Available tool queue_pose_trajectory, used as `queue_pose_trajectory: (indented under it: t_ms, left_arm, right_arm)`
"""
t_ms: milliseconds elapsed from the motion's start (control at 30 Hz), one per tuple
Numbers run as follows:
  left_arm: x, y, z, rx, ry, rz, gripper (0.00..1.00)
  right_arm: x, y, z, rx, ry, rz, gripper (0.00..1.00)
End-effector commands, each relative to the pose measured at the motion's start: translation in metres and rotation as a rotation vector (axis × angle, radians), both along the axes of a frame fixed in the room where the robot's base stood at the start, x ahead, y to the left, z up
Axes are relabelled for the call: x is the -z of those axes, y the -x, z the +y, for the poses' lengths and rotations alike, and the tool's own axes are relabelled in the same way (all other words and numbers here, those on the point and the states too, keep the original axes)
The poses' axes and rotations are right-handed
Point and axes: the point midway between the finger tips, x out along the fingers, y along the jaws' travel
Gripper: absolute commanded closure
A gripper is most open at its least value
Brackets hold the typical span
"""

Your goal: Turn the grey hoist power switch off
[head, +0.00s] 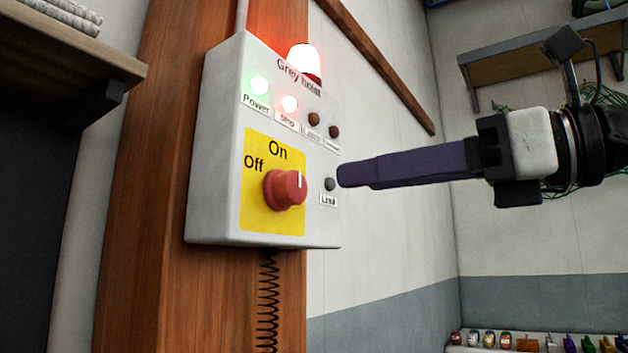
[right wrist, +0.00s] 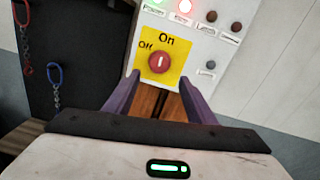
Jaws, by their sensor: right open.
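The grey hoist control box (head: 222,100) is mounted on a wooden post. Its red rotary switch (head: 285,189) sits on a yellow plate (head: 256,221) marked On and Off. The white mark on the knob points up, toward On. The green Power lamp and the red Stop lamp are lit. My right gripper (head: 345,175) comes in from the right, its purple fingers just right of the box. In the right wrist view the fingers are apart and empty, with the knob (right wrist: 161,62) ahead, beyond and between their tips. My left gripper is out of view.
A red beacon (head: 304,60) glows on top of the box. A coiled cable (head: 268,300) hangs below it. A shelf (head: 75,45) juts out at the upper left. Hooks on chains (right wrist: 54,75) hang on a dark panel to the left in the right wrist view.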

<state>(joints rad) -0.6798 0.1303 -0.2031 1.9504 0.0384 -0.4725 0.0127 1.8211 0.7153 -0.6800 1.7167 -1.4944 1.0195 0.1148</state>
Motion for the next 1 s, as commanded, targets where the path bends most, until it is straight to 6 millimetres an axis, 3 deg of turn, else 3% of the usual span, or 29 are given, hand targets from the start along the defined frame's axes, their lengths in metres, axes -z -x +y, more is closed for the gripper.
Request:
queue_pose_trajectory:
  t_ms: [200,400,833,867,1000]
  left_arm:
    - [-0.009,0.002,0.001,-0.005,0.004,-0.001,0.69]
    - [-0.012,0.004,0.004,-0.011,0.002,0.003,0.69]
    - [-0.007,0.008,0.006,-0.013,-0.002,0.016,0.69]
    - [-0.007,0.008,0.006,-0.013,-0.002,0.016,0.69]
    - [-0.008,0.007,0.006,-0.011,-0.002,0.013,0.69]
  right_arm:
    - [-0.002,-0.023,0.037,-0.006,0.0,0.004,0.5]
    - [-0.001,-0.039,0.062,-0.006,-0.001,0.004,0.5]
    - [0.001,-0.047,0.072,-0.004,-0.002,0.002,0.5]
    - [0.001,-0.047,0.072,-0.004,-0.002,0.002,0.51]
    - [0.0,-0.047,0.072,-0.004,-0.003,0.002,0.75]
